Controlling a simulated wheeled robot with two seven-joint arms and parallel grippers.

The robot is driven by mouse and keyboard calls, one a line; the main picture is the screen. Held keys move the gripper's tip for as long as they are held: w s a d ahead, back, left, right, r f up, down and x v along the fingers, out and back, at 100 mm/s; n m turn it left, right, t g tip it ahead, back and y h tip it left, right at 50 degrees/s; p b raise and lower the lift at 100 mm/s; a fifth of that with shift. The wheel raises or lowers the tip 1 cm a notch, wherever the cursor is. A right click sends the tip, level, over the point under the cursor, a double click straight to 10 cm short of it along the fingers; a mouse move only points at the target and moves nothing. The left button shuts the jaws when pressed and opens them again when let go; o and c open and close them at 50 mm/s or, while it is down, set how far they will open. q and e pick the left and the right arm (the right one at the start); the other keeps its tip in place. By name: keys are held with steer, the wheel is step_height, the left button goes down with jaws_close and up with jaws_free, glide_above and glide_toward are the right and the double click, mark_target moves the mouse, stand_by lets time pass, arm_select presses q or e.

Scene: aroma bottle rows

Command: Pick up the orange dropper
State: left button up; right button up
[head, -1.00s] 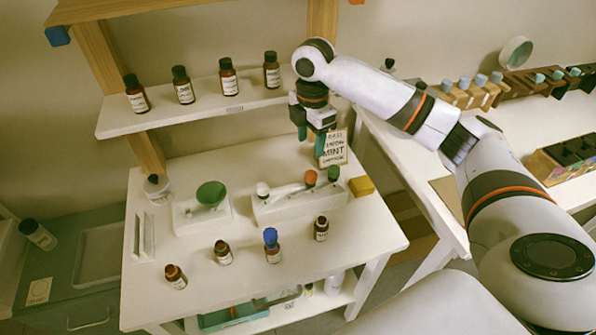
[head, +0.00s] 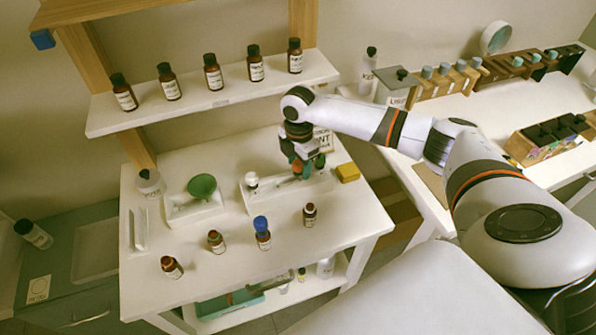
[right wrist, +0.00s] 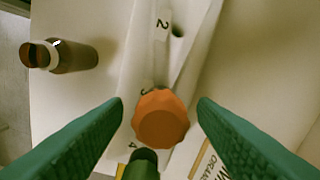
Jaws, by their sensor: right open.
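The orange dropper (head: 297,167) stands in the white holder (head: 259,202) on the table, mostly covered by my gripper in the head view. In the right wrist view its faceted orange top (right wrist: 161,118) lies between my two green fingers, with a gap on each side. My right gripper (head: 302,172) is open and points down over it. A dark green dropper (head: 319,160) stands just to its right in the same holder, and it also shows in the right wrist view (right wrist: 142,165). My left gripper is not in view.
A white dropper (head: 252,180) stands at the holder's left end. A card (head: 324,141) stands behind it and a yellow block (head: 348,172) lies to its right. More bottles line the shelf (head: 225,100).

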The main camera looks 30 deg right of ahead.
steer(key=c, duration=0.7)
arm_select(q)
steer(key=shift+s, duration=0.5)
arm_select(e)
steer(key=shift+r, duration=0.15)
